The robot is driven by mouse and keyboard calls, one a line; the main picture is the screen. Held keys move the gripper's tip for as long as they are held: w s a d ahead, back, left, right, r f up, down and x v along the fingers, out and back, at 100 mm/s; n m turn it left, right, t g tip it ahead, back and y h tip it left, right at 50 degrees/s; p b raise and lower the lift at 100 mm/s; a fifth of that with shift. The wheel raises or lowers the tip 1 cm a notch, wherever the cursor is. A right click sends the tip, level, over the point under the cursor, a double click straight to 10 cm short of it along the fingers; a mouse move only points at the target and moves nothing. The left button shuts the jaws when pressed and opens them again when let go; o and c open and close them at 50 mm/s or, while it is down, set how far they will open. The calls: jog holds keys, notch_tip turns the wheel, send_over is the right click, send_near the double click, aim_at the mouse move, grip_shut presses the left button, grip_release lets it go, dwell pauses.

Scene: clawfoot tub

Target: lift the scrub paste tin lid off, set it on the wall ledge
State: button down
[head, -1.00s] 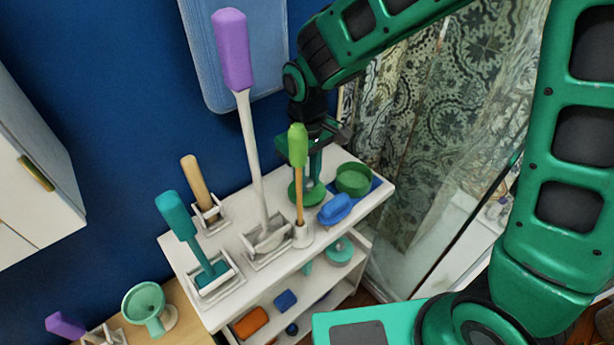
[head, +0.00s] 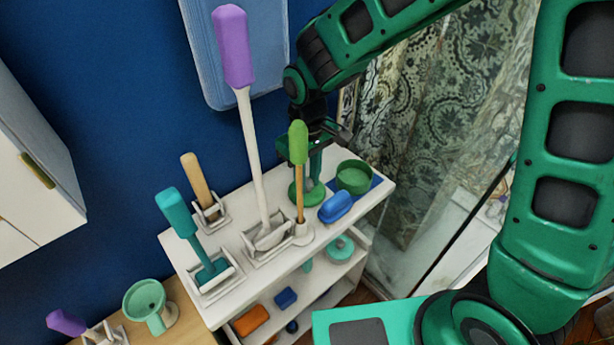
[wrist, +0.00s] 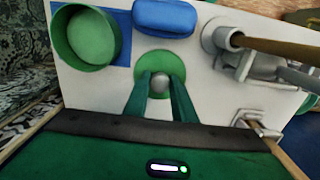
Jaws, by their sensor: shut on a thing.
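The scrub paste tin (head: 354,178) is a round green tin, open at the top, on a blue mat at the right end of the white shelf top. It also shows at the upper left of the wrist view (wrist: 88,38). Its lid is a flat green disc (wrist: 150,65) with a pale round knob, and it also shows in the head view (head: 305,196), left of the tin. My gripper (wrist: 160,85) is shut on the knob, one finger on each side. The lid is level, at or just above the white surface; I cannot tell if it touches.
A blue rounded block (head: 335,207) lies close to the lid and tin. A green-topped brush (head: 299,145) and a tall purple-handled brush (head: 233,50) stand in holders to the left. The white shelf top (wrist: 110,95) has bare room around the lid. A glass panel stands at right.

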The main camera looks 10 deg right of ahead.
jog(key=c, duration=1.4)
grip_release()
jog(key=shift+r, duration=0.1)
jog(key=shift+r, duration=3.85)
notch_tip(320, 180, up, 11)
jog(key=shift+f, duration=0.1)
